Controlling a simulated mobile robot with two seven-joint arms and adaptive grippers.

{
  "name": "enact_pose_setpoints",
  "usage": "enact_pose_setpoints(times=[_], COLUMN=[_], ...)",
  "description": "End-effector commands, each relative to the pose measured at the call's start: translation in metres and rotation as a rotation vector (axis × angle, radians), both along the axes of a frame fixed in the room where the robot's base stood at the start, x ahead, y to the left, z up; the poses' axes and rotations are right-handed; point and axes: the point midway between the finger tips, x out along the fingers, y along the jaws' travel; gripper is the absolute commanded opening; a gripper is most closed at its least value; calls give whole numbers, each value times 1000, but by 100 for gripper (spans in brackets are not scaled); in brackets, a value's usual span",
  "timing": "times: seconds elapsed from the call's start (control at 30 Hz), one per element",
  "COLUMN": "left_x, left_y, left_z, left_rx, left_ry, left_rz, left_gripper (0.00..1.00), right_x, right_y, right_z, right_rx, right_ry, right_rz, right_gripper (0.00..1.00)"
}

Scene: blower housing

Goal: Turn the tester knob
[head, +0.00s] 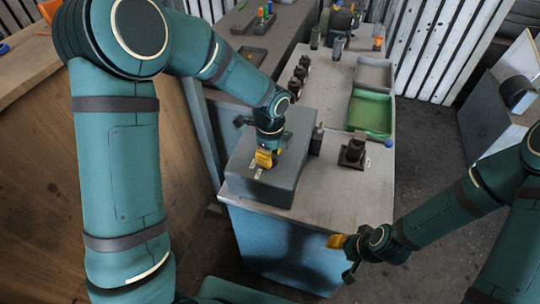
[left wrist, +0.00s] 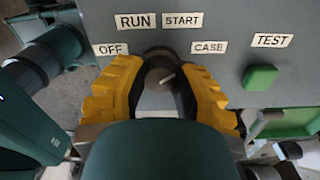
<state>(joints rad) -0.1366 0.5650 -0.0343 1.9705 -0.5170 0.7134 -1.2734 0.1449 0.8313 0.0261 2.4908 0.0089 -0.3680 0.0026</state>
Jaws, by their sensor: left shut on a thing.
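The tester is a grey box (head: 258,185) on the near end of the bench in the head view. Its panel (left wrist: 225,75) fills the left wrist view, with labels OFF, RUN, START, CASE and TEST. The round dark knob (left wrist: 158,74) sits between OFF and CASE, and its light pointer mark slants up to the right, roughly toward CASE. My left gripper (head: 266,158) is at the tester, its yellow fingers (left wrist: 160,85) shut on the knob from both sides. A green button (left wrist: 260,77) is under TEST. My right gripper (head: 342,257) hangs off the bench's near right edge, apart from the tester; its finger gap is unclear.
A dark fixture (head: 353,151) stands right of the tester. Behind it are a green tray (head: 369,112), a grey tray (head: 374,72) and several dark parts (head: 300,72). The bench top (head: 322,190) is clear near its front right corner.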

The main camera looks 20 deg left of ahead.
Motion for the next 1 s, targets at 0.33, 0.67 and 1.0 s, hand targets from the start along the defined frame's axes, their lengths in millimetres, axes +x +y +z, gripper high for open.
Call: enact_pose_setpoints(times=[0.33, 0.67, 1.0], left_x=[0, 0, 0], left_y=[0, 0, 0], left_z=[-1, -1, -1], left_rx=[0, 0, 1], left_ry=[0, -1, 1], left_rz=[323, 636, 958], left_gripper=[0, 0, 0], right_x=[0, 0, 1], right_y=[1, 1, 2], right_z=[-15, -26, -36], right_rx=[-3, -5, -7], right_ry=[1, 1, 1], right_rz=[0, -1, -1], right_gripper=[47, 47, 47])
